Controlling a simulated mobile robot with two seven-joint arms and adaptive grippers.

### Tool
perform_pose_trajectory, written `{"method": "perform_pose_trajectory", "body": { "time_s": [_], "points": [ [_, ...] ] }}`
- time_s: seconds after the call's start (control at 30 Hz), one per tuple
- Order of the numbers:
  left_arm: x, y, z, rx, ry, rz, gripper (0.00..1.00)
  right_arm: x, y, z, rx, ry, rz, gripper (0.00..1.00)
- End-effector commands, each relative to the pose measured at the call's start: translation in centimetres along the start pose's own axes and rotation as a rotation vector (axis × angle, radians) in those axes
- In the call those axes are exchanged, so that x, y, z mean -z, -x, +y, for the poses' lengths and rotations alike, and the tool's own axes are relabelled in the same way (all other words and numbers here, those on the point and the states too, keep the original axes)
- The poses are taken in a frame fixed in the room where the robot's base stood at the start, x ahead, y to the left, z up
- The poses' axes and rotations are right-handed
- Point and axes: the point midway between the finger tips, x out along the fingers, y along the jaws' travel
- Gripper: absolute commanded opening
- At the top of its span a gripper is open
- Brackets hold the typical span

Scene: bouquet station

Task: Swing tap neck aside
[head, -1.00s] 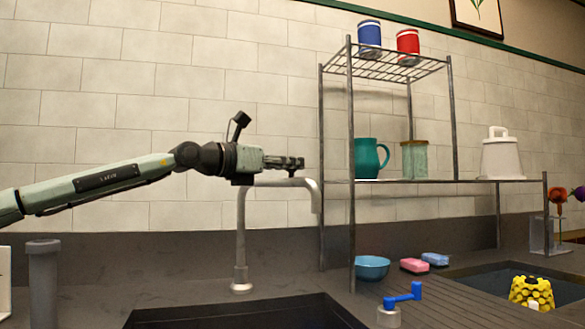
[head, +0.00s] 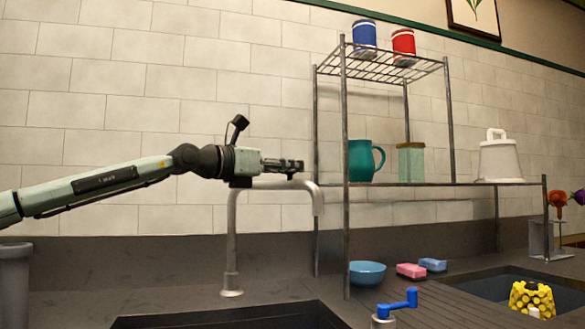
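The tap is a grey metal pipe. Its upright (head: 232,240) rises from a round foot on the counter behind the dark sink, and its neck (head: 272,185) runs right, with the spout (head: 318,203) bending down at the end. My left gripper (head: 299,165) reaches in from the left, just above the neck in the picture, with its dark fingers pointing right. I cannot tell whether it touches the neck. The fingers are seen side-on, so their opening is hidden. The blue tap handle (head: 398,304) stands to the right on a metal base. My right gripper is out of view.
A wire rack (head: 344,230) stands right of the spout, holding a teal jug (head: 360,161), a glass jar (head: 411,163) and cans above. A blue bowl (head: 367,273) and sponges (head: 411,271) lie below. The sink (head: 240,316) is at the front.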

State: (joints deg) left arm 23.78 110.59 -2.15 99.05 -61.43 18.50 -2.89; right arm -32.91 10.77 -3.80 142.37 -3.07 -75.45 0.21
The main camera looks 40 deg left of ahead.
Motion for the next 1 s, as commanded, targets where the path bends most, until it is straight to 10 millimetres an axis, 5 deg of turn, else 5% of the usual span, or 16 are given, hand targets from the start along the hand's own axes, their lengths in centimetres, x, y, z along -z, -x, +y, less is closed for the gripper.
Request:
{"method": "perform_pose_trajectory", "body": {
  "time_s": [0.1, 0.53, 1.0],
  "points": [
    [0.0, 0.0, 0.0, 0.001, -0.001, 0.0, 0.41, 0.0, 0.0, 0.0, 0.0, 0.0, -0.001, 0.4],
    [-0.1, 0.5, -0.1, 0.001, -0.002, -0.003, 0.41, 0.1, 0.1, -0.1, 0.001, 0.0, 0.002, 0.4],
    [-0.3, 5.7, -0.1, 0.001, -0.004, -0.006, 0.41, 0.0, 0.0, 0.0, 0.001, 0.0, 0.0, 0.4]
  ]
}}
